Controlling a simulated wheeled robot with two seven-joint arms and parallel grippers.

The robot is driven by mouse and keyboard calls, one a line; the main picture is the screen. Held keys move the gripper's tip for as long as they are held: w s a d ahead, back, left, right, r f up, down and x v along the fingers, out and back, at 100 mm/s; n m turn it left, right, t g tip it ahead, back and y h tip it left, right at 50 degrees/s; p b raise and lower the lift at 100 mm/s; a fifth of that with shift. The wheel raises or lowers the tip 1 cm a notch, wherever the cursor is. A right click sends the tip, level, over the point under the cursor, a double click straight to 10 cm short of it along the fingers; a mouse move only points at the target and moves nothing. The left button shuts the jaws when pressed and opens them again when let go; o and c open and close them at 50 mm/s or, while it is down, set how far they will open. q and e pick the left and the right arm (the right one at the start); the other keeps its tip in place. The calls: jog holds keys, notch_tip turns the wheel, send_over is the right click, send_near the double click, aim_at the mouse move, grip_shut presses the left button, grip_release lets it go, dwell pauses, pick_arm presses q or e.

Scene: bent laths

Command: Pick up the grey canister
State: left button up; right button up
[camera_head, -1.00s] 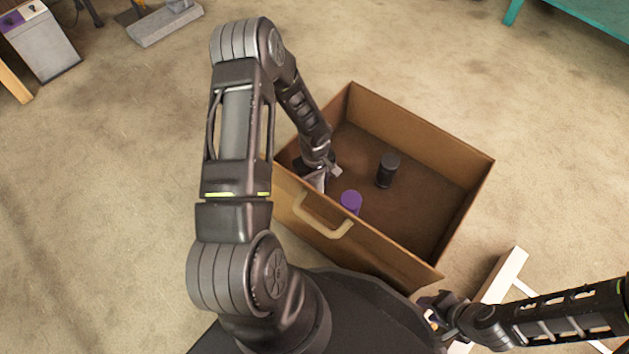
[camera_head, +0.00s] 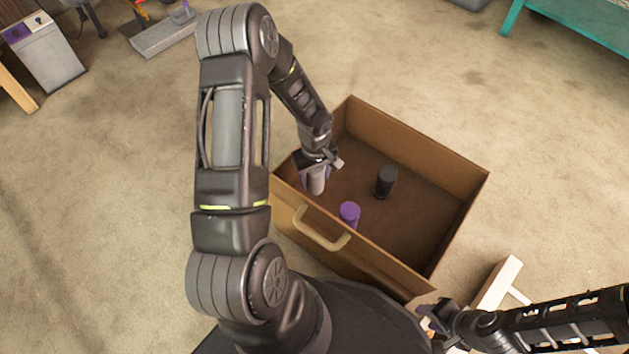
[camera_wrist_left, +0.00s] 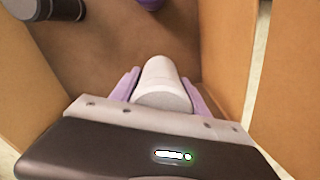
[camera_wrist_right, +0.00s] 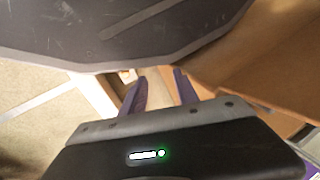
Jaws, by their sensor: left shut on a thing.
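The grey canister (camera_head: 316,184) is in my left gripper (camera_head: 316,172), near the left corner inside the brown drawer-like box (camera_head: 312,236). In the left wrist view the canister (camera_wrist_left: 163,84) looks pale grey and sits between the two purple fingers of my left gripper (camera_wrist_left: 163,92), which are shut on it. I cannot tell whether its base is clear of the box floor. My right gripper (camera_head: 432,318) is outside the box at the lower right. In the right wrist view its purple fingers (camera_wrist_right: 160,88) stand apart with nothing between them.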

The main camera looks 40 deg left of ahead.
pick_arm(q)
jog(key=shift+r, duration=0.35)
dwell(0.4)
